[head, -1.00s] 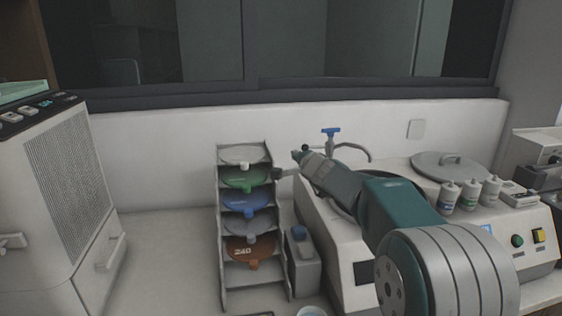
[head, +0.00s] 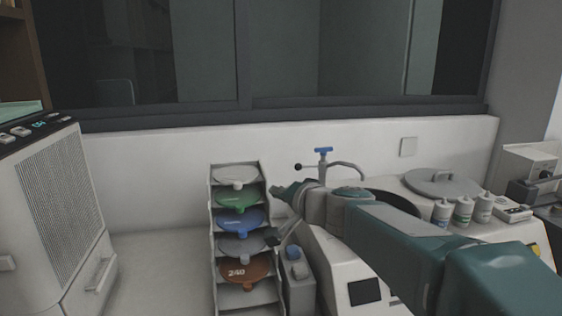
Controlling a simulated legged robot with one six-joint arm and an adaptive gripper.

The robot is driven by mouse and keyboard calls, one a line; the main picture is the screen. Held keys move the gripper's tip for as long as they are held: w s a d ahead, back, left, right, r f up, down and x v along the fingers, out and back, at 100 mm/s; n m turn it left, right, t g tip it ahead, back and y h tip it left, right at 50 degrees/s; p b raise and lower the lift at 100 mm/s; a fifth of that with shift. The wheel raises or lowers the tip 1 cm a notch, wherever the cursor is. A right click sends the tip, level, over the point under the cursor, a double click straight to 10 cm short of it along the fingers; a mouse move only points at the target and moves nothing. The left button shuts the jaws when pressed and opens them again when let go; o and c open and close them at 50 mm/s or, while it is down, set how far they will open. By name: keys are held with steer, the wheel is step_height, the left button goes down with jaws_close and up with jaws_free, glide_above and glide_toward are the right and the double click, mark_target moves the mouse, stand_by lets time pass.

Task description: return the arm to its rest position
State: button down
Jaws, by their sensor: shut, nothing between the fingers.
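My arm reaches in from the lower right of the head view, in front of the grinding machine (head: 335,268). My gripper (head: 272,215) is at the arm's far end, pointing left, close in front of the right side of the disc rack (head: 215,262). I see its fingers only small and partly side-on. It holds nothing that I can see. My arm hides part of the machine's bowl and front.
The rack holds several coloured discs, with an orange-brown disc (head: 246,268) low down. A blue-handled tap (head: 323,152) stands behind my arm. Several bottles (head: 463,211) and a round lid (head: 440,182) are at right. A white cabinet (head: 55,200) stands at left, with clear counter between.

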steer(key=s+d+f+n+g+h, duration=0.1)
steer(key=s+d+f+g+h, duration=0.1)
steer(key=s+d+f, duration=0.3)
steer(key=s+d+f+n+g+h, duration=0.2)
steer(key=s+d+f+h, duration=0.2)
steer(key=s, duration=1)
steer(key=s+d+f+n+g+h, duration=0.1)
steer(key=s+d+f+g+h, duration=0.1)
steer(key=s+d+f, duration=0.4)
steer(key=s+h, duration=0.1)
steer(key=s, duration=0.3)
steer(key=shift+s+d+f+n+g, duration=0.2)
steer(key=shift+s+d+n+g, duration=0.05)
steer(key=shift+d+n+g, duration=0.15)
steer(key=c, duration=1.3)
jaws_free()
steer(key=shift+c, duration=0.2)
